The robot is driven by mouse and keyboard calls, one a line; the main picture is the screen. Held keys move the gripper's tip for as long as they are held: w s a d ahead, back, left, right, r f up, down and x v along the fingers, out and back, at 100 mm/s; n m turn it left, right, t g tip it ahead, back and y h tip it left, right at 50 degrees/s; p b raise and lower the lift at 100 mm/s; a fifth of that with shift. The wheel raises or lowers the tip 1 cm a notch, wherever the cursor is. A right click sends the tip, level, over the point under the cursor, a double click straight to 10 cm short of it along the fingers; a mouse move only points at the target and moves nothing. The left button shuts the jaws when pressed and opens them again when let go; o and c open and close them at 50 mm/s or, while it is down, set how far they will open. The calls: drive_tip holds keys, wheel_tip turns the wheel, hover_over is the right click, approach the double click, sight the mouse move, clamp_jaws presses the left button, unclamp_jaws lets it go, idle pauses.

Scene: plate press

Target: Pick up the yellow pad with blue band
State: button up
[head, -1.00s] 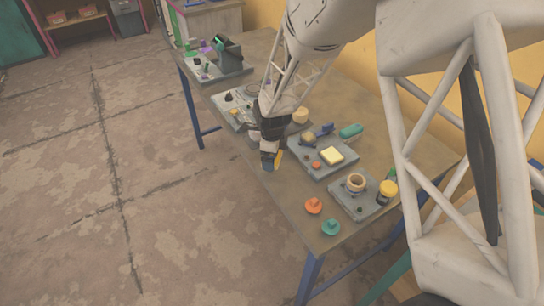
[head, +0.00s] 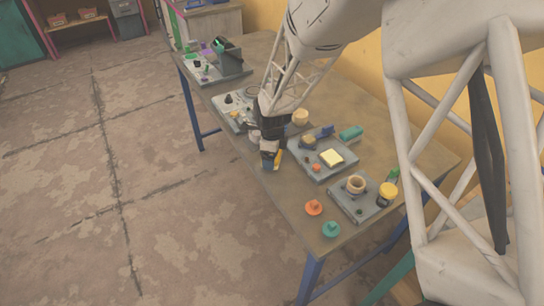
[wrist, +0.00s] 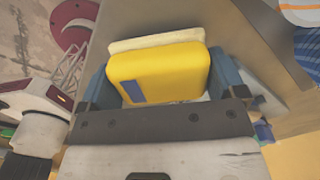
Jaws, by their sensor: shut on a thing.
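The yellow pad (wrist: 158,72) fills the space between the two blue fingers of my gripper (wrist: 160,80) in the wrist view. A dark blue patch, part of its band, shows on its lower left, and a cream layer lies along its far edge. My gripper is shut on it. In the head view my gripper (head: 270,159) hangs near the table's left front edge, and a sliver of the yellow pad (head: 279,157) shows beside a finger. I cannot tell from the picture how far the pad is above the table.
A grey plate (head: 318,173) with a pale yellow block (head: 331,157) lies right of my gripper. A nearer plate (head: 345,205) holds a tan ring (head: 356,184). An orange knob (head: 314,207) and a teal knob (head: 331,229) stand near the front edge. More plates lie behind.

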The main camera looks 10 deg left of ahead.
drive_tip(key=r, duration=0.2)
drive_tip(key=shift+s+d+r, duration=0.2)
drive_tip(key=shift+s+r, duration=0.1)
drive_tip(key=shift+s, duration=0.05)
drive_tip(key=s+d, duration=0.2)
drive_tip(key=s, duration=0.2)
drive_tip(key=s+d+r, duration=0.1)
drive_tip(key=s+d, duration=0.2)
drive_tip(key=s, duration=0.1)
drive_tip(key=s+d, duration=0.2)
drive_tip(key=s, duration=0.3)
drive_tip(key=shift+s+d+r, duration=0.1)
drive_tip(key=shift+d+r, duration=0.05)
drive_tip(key=shift+d, duration=0.1)
drive_tip(key=shift+o, duration=1.4)
drive_tip(key=shift+c, duration=0.5)
